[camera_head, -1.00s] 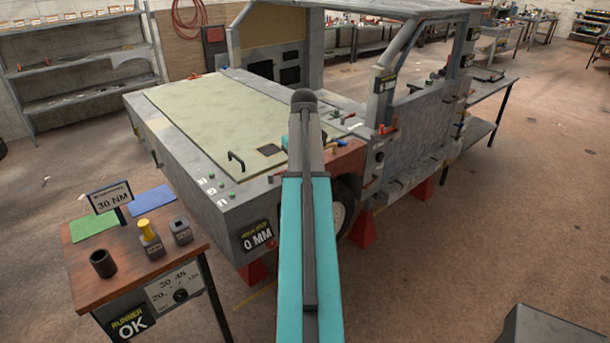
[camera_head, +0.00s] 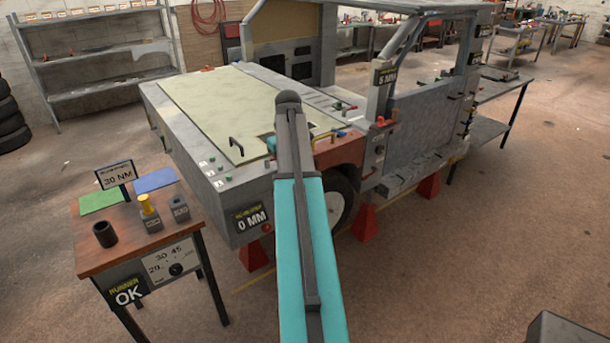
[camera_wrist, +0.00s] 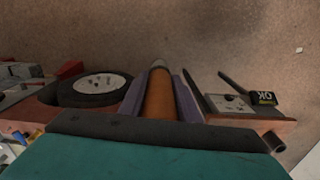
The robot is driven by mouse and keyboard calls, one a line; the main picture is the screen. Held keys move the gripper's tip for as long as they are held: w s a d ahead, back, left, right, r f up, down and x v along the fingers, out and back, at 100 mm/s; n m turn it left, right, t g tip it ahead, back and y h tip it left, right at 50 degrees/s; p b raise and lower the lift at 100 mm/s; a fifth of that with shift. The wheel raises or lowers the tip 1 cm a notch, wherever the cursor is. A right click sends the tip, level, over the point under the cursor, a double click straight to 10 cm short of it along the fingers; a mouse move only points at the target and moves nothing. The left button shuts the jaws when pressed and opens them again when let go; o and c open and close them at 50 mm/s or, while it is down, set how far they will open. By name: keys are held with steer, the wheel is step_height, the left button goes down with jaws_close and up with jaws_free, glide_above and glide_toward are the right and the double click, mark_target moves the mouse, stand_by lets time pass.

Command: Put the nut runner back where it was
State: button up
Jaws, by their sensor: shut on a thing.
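In the wrist view my gripper (camera_wrist: 160,100) is shut on the nut runner (camera_wrist: 159,98), an orange-brown cylinder with a grey tip, between two purple fingers. In the head view my arm hides both the gripper and the runner. The small wooden table (camera_head: 130,238) stands at the left. On it is an upright dark open cylinder (camera_head: 105,234), which also shows in the wrist view (camera_wrist: 274,142). Beside it are a grey block with a yellow piece (camera_head: 149,214) and another grey block (camera_head: 179,208). The runner is apart from the table.
The table also bears a green mat (camera_head: 100,201), a blue mat (camera_head: 155,180), a 30 NM sign (camera_head: 115,173), a dial panel (camera_head: 172,264) and a RUNNER OK sign (camera_head: 127,291). The grey vehicle frame (camera_head: 205,208) stands beyond my arm. Floor between table and frame is free.

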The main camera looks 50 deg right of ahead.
steer(key=w+a+f+n+b, duration=0.1)
steer(key=w+a+f+b, duration=0.2)
steer(key=w+a, duration=0.5)
steer(key=w+a+f+n+b, duration=0.2)
steer(key=w+a, duration=0.7)
steer(key=a, duration=1.7)
steer(key=w+a+f+n+b, duration=0.1)
steer(key=w+a+f+b, duration=0.5)
steer(key=a, duration=1.1)
step_height(320, 180, down, 3)
steer(key=w, duration=0.2)
steer(key=shift+w, duration=0.3)
steer(key=shift+a, duration=0.25)
